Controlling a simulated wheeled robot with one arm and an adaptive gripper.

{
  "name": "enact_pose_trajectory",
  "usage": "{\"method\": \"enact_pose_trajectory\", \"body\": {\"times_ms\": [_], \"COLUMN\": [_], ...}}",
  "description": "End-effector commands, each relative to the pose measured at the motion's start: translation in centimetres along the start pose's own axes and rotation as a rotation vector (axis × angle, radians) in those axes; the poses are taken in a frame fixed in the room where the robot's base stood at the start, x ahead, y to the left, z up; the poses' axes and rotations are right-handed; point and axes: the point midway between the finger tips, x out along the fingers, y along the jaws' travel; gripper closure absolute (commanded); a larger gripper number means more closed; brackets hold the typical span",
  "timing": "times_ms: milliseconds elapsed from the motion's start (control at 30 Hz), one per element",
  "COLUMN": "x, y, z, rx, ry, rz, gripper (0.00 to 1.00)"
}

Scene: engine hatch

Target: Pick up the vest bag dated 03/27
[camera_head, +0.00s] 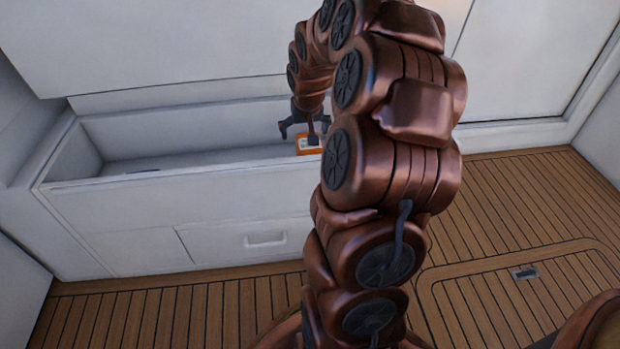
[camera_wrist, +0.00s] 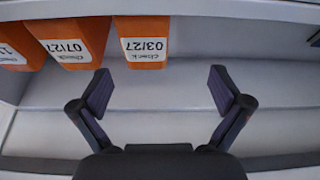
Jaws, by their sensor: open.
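The orange vest bag dated 03/27 (camera_wrist: 142,60) shows in the wrist view at the top, left of centre, with its white label upside down. My gripper (camera_wrist: 160,85) is open and empty, its two dark fingers spread apart. The bag lies beyond the fingertips and a little left of the middle between them. In the head view my gripper (camera_head: 305,132) hangs over the open white locker, next to a small orange bag (camera_head: 308,144) whose date I cannot read there. My arm hides what lies to the right of it.
In the wrist view an orange bag dated 07/27 (camera_wrist: 72,42) stands left of the 03/27 bag, and another orange bag (camera_wrist: 14,45) is at the far left edge. The locker's front wall (camera_head: 150,205) and raised white lid (camera_head: 170,40) bound the space.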

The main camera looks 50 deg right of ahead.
Motion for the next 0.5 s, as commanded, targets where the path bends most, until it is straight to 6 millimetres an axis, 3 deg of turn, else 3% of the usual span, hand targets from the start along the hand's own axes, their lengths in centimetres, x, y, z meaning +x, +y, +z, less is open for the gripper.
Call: {"method": "enact_pose_trajectory", "body": {"times_ms": [33, 200, 500], "x": [1.7, 3.0, 5.5], "y": [0.8, 2.1, 2.3], "z": [0.0, -0.7, -0.8], "rx": [0.015, 0.037, 0.038], "ry": [0.007, 0.029, 0.028], "rz": [0.005, 0.012, 0.012], "gripper": [0.00, 0.00, 0.00]}}
